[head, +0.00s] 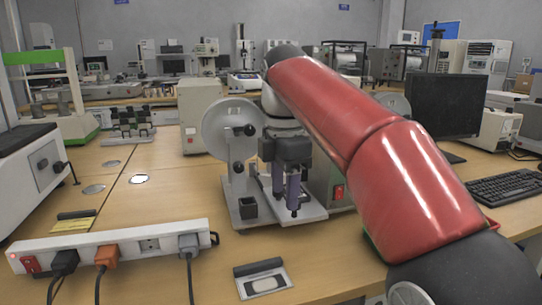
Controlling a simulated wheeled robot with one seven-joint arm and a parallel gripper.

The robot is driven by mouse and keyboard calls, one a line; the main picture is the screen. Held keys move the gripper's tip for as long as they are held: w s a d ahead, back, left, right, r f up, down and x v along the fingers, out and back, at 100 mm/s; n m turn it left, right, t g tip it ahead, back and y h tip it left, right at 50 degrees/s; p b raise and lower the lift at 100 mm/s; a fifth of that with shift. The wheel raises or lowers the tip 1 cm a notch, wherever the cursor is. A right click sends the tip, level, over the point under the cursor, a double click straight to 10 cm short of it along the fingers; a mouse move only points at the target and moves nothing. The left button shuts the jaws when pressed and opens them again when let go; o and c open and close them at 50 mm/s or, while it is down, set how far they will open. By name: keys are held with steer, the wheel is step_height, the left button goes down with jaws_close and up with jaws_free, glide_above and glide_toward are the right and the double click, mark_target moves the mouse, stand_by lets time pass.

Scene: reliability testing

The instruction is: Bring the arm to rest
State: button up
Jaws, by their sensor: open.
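My red arm (345,125) reaches in from the lower right and crosses the right half of the head view. It rises to a dark joint at the upper middle and bends down there. My gripper (286,196) hangs below, pointing down, its two purplish fingers apart with nothing seen between them. It is in front of or over the base of a grey machine with a round disc (228,125). I cannot tell whether the fingers touch that base. The arm hides part of the machine.
A power strip (115,248) with plugged cables lies at the front left. A small framed plate (264,284) lies at the front middle. A beige box (203,115) stands behind the disc. A monitor (443,105) and keyboard (507,187) are at right. Bare table (165,190) shows left of the machine.

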steer(key=s+d+f+m+t, duration=0.2)
steer(key=s+d+f+m, duration=0.4)
steer(key=s+f+m, duration=0.3)
steer(key=s+d+f+m+t, duration=0.3)
steer(key=s+d+f+m, duration=0.4)
steer(key=s+f+m, duration=0.3)
steer(key=m, duration=0.3)
steer(key=shift+s+f, duration=0.25)
steer(key=shift+f, duration=0.05)
